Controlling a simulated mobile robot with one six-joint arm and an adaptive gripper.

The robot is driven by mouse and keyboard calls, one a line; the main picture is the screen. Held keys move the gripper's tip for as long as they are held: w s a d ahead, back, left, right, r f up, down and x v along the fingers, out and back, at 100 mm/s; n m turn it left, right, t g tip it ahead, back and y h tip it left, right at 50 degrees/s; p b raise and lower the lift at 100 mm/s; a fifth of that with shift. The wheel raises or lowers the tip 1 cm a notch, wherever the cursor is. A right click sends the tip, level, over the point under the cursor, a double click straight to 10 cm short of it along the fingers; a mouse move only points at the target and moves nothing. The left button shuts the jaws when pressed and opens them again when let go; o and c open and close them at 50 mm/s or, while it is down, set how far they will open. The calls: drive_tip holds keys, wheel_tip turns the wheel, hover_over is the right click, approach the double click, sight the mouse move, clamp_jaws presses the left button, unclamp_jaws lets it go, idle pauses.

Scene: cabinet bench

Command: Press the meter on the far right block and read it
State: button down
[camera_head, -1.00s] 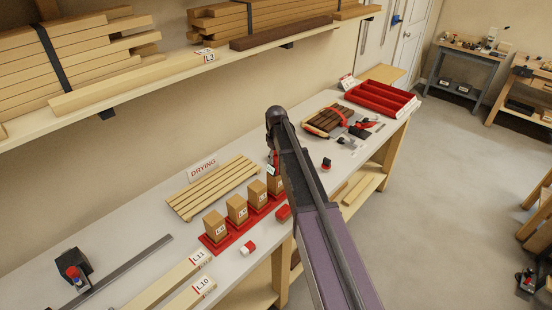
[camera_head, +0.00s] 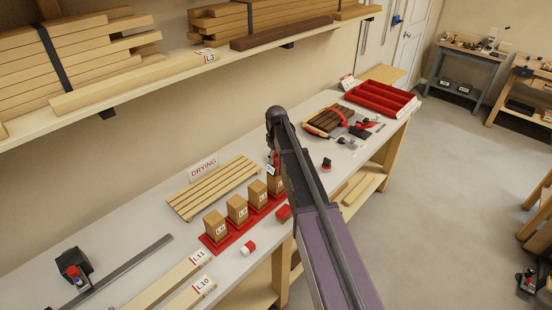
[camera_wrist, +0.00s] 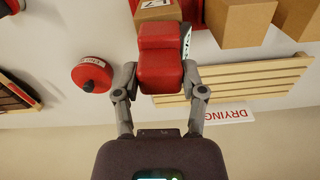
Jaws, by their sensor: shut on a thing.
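My gripper (camera_wrist: 160,78) is shut on the red meter (camera_wrist: 160,68) in the wrist view. The meter's pale display edge shows on its right side; I cannot read a value. The far right block (camera_wrist: 157,13) lies just beyond the meter there, partly covered by it; I cannot tell whether they touch. In the head view the far right block (camera_head: 275,187) stands at the right end of a row of labelled wooden blocks on a red base (camera_head: 216,248). My arm hides part of it and my gripper. A sliver of the meter (camera_head: 272,169) shows above that block.
A slatted drying rack (camera_head: 214,186) lies behind the blocks, with a DRYING sign (camera_head: 203,168). A red object (camera_head: 283,213) and a red-and-white one (camera_head: 248,247) lie in front. A lumber shelf overhangs the bench.

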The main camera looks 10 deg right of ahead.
idle(0.4)
drive_tip(key=shift+r+p, duration=3.45)
drive_tip(key=shift+p, duration=0.15)
drive_tip(key=shift+f, duration=0.1)
